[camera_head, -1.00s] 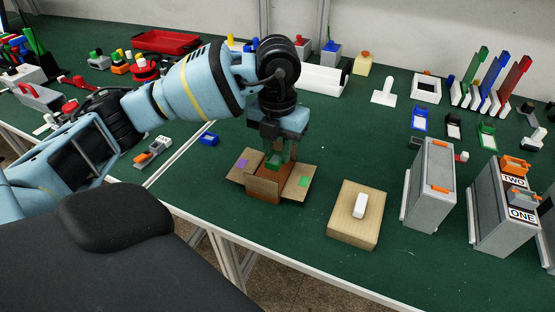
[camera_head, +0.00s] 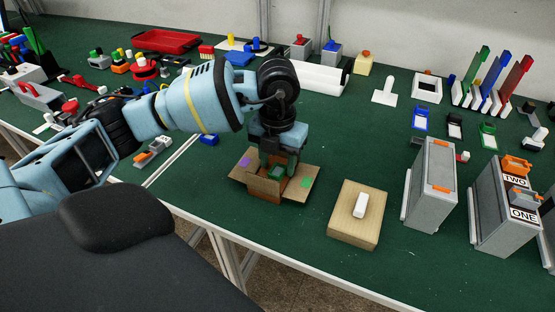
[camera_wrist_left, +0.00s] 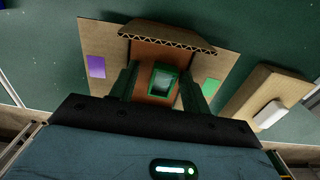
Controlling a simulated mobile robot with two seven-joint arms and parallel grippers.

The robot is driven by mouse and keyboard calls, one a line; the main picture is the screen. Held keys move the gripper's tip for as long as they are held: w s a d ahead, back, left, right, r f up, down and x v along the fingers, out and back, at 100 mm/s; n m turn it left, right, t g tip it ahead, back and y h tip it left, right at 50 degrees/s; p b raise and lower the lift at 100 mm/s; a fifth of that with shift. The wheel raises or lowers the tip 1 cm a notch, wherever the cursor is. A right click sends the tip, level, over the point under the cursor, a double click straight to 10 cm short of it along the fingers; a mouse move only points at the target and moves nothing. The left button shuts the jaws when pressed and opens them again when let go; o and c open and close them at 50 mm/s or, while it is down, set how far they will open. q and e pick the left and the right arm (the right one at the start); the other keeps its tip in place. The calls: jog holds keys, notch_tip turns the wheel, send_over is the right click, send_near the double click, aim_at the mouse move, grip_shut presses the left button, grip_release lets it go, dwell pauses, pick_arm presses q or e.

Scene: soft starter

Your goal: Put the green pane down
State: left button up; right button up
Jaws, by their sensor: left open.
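The green pane (camera_wrist_left: 163,80), a small green frame with a pale middle, sits inside an open cardboard box (camera_wrist_left: 220,65) in the left wrist view. In the head view it also shows as a green patch (camera_head: 277,173) in the box (camera_head: 299,187). My left gripper (camera_wrist_left: 158,70) is open, with one dark green finger on each side of the pane and gaps between. In the head view the left gripper (camera_head: 279,162) points down into the box. Whether the pane rests on the box floor cannot be told. My right gripper is not in view.
The box flaps are spread, with a purple and a green patch. A wooden block (camera_head: 345,228) with a white piece stands to the right, then tall grey boxes (camera_head: 430,188). A small blue part (camera_head: 209,139) lies to the left. Green table is bare in front of the grey boxes.

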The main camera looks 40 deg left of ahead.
aim_at(278, 166)
pick_arm(q)
notch_tip(278, 166, up, 12)
jog(key=shift+r+p, duration=0.2)
jog(key=shift+p, duration=0.25)
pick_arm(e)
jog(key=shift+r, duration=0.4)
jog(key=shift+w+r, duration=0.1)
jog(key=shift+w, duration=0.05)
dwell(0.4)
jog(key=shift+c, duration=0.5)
